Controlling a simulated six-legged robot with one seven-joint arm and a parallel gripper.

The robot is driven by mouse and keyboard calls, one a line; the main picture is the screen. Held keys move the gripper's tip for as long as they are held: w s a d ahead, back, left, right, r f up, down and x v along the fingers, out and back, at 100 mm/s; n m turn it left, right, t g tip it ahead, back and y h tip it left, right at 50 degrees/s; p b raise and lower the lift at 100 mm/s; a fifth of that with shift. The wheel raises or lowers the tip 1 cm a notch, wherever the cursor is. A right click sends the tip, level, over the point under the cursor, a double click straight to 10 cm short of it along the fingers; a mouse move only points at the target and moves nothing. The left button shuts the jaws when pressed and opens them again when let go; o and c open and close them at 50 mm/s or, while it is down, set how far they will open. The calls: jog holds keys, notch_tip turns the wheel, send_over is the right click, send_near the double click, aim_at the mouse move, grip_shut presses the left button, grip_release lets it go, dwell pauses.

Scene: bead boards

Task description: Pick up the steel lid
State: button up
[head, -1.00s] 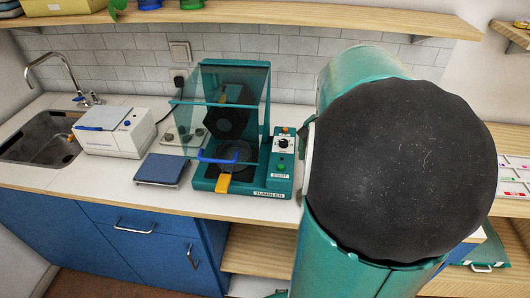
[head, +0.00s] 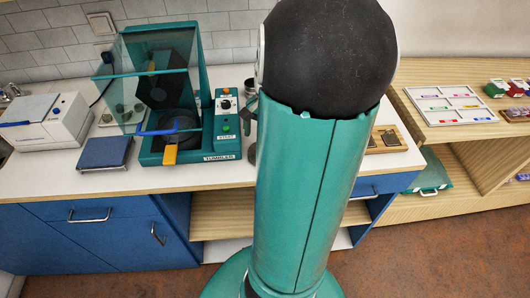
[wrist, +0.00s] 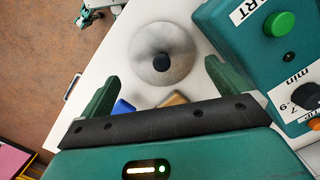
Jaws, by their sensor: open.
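The steel lid (wrist: 140,68), a round grey disc with a black knob, lies on the white counter in the wrist view. My gripper (wrist: 161,72) is open above it, one finger to each side of the knob in the picture and nothing held between them. In the head view my arm covers most of the area right of the tumbler, and only a grey sliver, perhaps the lid's edge, shows beside it. The gripper's fingers cannot be made out clearly there.
The teal tumbler (head: 190,157) with its raised clear cover stands left of my arm; its control panel (wrist: 285,50) is close to my right finger in the wrist view. A blue-topped scale (head: 105,152) and a white box (head: 50,130) stand further left. A blue and a tan piece lie near the lid.

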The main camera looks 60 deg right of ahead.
notch_tip(320, 180, down, 5)
jog(key=shift+w+a+r, duration=0.1)
jog(key=shift+a+r, duration=0.05)
jog(key=shift+c, duration=0.4)
jog(key=c, duration=0.8)
